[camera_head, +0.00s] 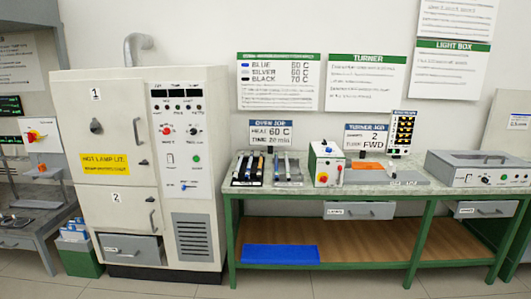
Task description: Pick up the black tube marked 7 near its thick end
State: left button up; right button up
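Several thin tubes lie side by side in a dark rack (234,181) on the left end of the green-framed bench (330,190). Some look black, with blue and silver ones among them. They are too small to read a 7 on any of them, or to tell which end is thick. A grey tray (288,183) with a few more rods lies just to the right of the rack. Neither of my grippers is in view.
A large cream oven cabinet (190,150) stands left of the bench. A white control box (325,163) stands right of the grey tray, and a grey light box (478,168) is at the far right. A blue mat (281,254) lies on the lower shelf. Open floor lies in front.

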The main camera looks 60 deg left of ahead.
aim_at(258, 176)
jog(key=u, duration=0.15)
jog(key=i, duration=1.6)
jog(key=u, duration=0.8)
jog(key=i, duration=0.9)
jog(key=u, duration=1.55)
jog(key=i, duration=0.65)
jog(key=u, duration=0.6)
